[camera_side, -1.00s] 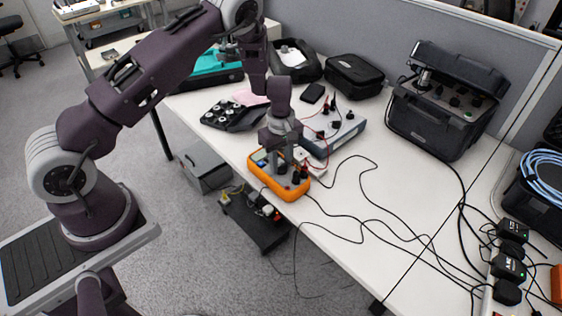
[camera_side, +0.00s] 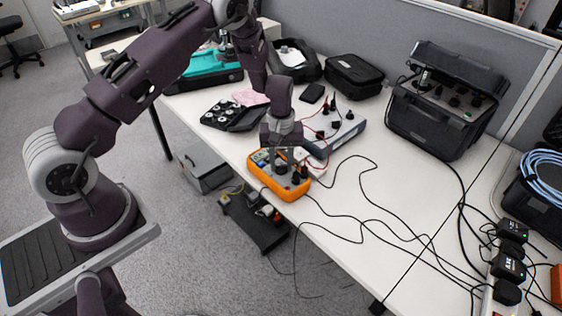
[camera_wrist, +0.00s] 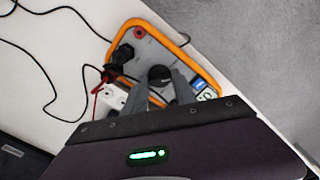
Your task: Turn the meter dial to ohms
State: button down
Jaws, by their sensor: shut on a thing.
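The orange-rimmed meter (camera_side: 292,191) lies face up near the front edge of the white table. It also shows in the wrist view (camera_wrist: 141,24), with a grey face and a small display at the right. Its round black dial (camera_wrist: 160,73) sits on the face between my two fingers. My gripper (camera_side: 281,165) points down at the meter from above. In the wrist view, my gripper (camera_wrist: 161,85) is shut on the dial, with one finger on each side. The dial's markings and pointer are too small or hidden to read.
Black plugs (camera_wrist: 122,56) stand on the meter beside the dial. A grey box with red and black leads (camera_side: 343,128) stands behind it. Black cables cross the table to the right. A black foam tray (camera_side: 236,117) lies at the left. The floor lies past the front edge.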

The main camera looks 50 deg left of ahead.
aim_at(281, 165)
jog(key=shift+m, duration=1)
jog(key=c, duration=1)
grip_release()
notch_tip(281, 165, up, 7)
jog(key=shift+r, duration=0.1)
jog(key=shift+c, duration=0.2)
